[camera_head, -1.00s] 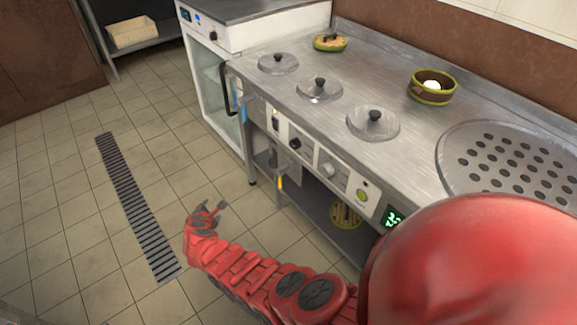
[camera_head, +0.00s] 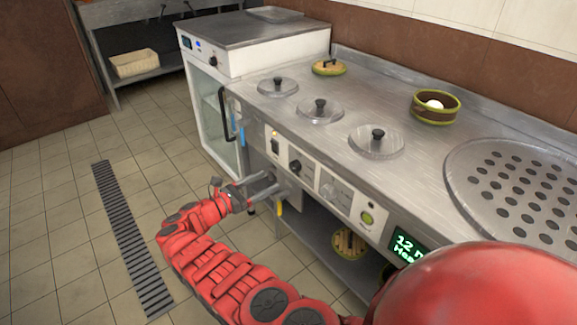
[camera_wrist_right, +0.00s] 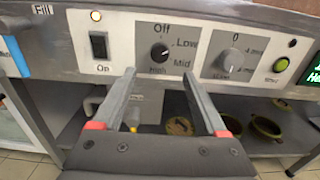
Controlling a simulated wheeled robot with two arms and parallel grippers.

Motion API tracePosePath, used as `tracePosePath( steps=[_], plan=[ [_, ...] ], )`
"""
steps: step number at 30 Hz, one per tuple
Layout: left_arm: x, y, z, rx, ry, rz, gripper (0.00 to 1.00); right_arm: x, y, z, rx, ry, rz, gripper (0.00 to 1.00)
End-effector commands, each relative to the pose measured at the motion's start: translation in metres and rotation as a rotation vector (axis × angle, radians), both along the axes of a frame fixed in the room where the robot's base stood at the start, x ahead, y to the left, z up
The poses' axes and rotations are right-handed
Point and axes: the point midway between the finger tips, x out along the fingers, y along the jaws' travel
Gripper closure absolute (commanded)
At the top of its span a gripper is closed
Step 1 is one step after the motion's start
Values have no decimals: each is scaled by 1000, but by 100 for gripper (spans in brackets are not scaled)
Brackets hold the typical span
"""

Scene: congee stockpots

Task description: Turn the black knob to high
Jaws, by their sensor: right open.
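The black knob (camera_head: 295,166) sits on the front panel of the steel counter. It also shows in the right wrist view (camera_wrist_right: 160,52), ringed by the labels Off, Low, Mid and High; its exact setting is hard to read. My right gripper (camera_head: 271,183) is open and empty, in front of the panel and a little below the knob. In the wrist view its two fingers (camera_wrist_right: 159,74) point at the panel, one on each side below the knob, apart from it. My left gripper is not in view.
A grey knob (camera_wrist_right: 235,62) is right of the black one, and a black On switch (camera_wrist_right: 98,45) is left. A green button (camera_head: 367,218) and a display (camera_head: 408,246) are further right. Lidded pots (camera_head: 320,110) are set in the counter top. Open floor is at left.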

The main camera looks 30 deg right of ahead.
Motion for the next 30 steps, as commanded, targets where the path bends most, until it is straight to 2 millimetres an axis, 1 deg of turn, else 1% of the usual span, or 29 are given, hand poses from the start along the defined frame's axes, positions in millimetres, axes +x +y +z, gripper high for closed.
tracePosePath(
  steps=[1,2,6,9,12,15,18,25,26,30],
  plan=[
    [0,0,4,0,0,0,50,-1,-13,1,-2,2,-2,25],
    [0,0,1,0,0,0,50,1,-20,-2,0,2,-1,25],
    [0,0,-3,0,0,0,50,3,-52,-2,0,-3,-2,25],
    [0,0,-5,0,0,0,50,5,-70,-3,0,1,1,25],
    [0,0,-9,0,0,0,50,6,-82,-3,0,1,0,25],
    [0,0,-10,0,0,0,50,7,-90,-3,0,1,0,25],
    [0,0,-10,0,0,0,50,7,-94,-2,0,2,1,25],
    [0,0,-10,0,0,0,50,8,-94,-1,1,1,2,25],
    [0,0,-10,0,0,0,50,8,-94,-2,1,1,2,28],
    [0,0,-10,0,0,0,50,8,-94,-1,1,1,2,53]
  ],
)
